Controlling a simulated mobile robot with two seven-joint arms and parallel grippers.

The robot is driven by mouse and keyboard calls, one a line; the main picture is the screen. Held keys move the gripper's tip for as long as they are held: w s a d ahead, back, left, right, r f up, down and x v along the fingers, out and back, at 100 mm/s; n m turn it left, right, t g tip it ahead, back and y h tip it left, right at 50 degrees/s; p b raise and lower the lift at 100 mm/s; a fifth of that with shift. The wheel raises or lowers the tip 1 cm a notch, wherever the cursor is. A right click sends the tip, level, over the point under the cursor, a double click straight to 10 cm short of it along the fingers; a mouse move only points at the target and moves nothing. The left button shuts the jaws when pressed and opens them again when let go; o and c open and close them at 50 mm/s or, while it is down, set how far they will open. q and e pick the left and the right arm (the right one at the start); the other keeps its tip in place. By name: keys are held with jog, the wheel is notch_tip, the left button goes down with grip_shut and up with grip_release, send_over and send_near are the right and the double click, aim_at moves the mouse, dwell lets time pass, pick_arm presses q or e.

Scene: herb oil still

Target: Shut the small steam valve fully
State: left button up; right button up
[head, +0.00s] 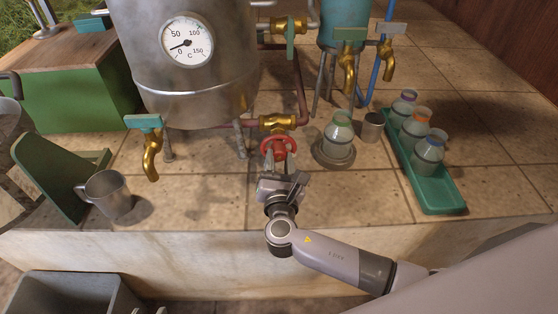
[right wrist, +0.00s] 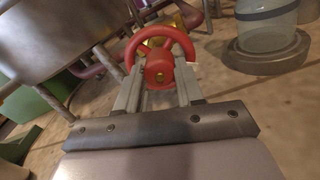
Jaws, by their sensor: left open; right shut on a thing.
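The small steam valve has a red handwheel (head: 279,146) on a brass body (head: 278,122), set in a copper pipe low beside the metal still. My right gripper (head: 277,165) reaches it from the front and is shut on the red handwheel. In the right wrist view the red handwheel (right wrist: 186,42) shows its rim above and its round hub between my two fingers (right wrist: 160,88). Part of the brass body shows behind the rim. The wheel's turn position cannot be told. My left gripper is not in view.
The still (head: 190,90) with its dial stands behind left. A jar (head: 339,133) on a round base and a small metal cup (head: 372,127) stand just right of the valve. A green tray (head: 440,196) holds jars further right. A metal mug (head: 108,194) stands front left.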

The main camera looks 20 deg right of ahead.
pick_arm(q)
jog(key=shift+f, duration=0.15)
pick_arm(e)
jog(key=shift+f+m, duration=0.1)
jog(key=shift+m, duration=0.3)
jog(key=shift+m+b, duration=0.6)
jog(key=m+b, duration=0.3)
jog(key=m, duration=0.3)
jog(key=shift+f+b, duration=0.1)
jog(key=shift+b, duration=0.3)
jog(key=shift+m+b, duration=0.7)
jog(key=shift+m, duration=0.5)
jog(key=shift+m+b, duration=0.5)
jog(key=shift+m, duration=0.4)
pick_arm(q)
jog(key=d, duration=0.1)
jog(key=w+d+r+h, duration=0.1)
jog(key=d, duration=0.1)
jog(key=w+d+m+t+h, duration=0.1)
jog(key=d, duration=0.1)
jog(key=shift+r, duration=0.15)
jog(key=shift+w+r, duration=0.15)
jog(key=shift+w, duration=0.1)
